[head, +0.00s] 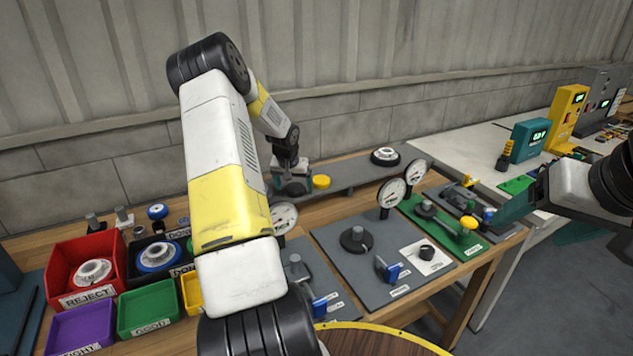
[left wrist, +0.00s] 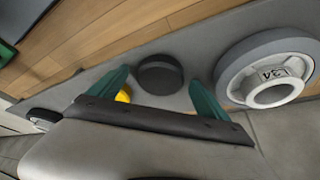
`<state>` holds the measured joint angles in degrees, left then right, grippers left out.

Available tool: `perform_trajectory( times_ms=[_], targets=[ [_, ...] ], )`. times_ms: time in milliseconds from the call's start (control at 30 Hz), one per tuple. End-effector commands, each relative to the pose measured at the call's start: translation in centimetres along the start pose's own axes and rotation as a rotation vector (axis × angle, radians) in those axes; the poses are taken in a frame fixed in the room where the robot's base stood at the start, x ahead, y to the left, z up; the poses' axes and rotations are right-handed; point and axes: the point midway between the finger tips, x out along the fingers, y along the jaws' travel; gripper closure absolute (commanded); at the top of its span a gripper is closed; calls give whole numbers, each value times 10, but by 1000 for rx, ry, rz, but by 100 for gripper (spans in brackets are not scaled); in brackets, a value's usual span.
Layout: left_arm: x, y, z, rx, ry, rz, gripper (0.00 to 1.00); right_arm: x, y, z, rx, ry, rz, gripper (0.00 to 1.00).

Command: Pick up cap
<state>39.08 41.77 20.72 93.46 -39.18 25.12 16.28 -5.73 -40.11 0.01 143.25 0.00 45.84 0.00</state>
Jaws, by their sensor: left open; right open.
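A dark round cap-like piece (left wrist: 160,73) stands on the grey shelf (left wrist: 75,95) in the left wrist view, between my open left fingers and apart from both. My left gripper (head: 292,184) is low over the left part of the shelf in the head view, where it hides this piece; its teal fingers also show in the left wrist view (left wrist: 163,93). A yellow round piece (head: 321,181) sits just right of it, partly behind a finger in the left wrist view (left wrist: 124,95). My right gripper (head: 521,203) is open and empty at the right, above the bench edge.
A grey-and-white wheel-like part marked 34 (left wrist: 272,78) stands close beside one left finger. Another white-topped round part (head: 385,156) sits further right on the shelf. Dial gauges (head: 391,193) and grey fixture plates stand in front. Labelled bins, including a red one (head: 69,275), are at left.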

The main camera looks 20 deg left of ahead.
Motion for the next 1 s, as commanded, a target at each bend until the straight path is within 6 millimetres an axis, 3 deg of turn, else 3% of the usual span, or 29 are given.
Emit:
perform_trajectory(
  times_ms=[167, 500, 767, 1000],
  targets=[
    [0, 0, 0, 0, 1, 0, 12, 0, 0, 0, 0, 0, 0, 25],
    [-1, 0, 0, 0, 1, 0, 77, 0, 0, 0, 0, 0, 0, 25],
    [-4, 0, -2, 0, 2, -1, 77, 0, 0, 0, 0, 0, 0, 25],
    [-42, -1, -19, -2, 6, -2, 77, 0, 0, 0, 0, 0, 0, 25]
  ],
)
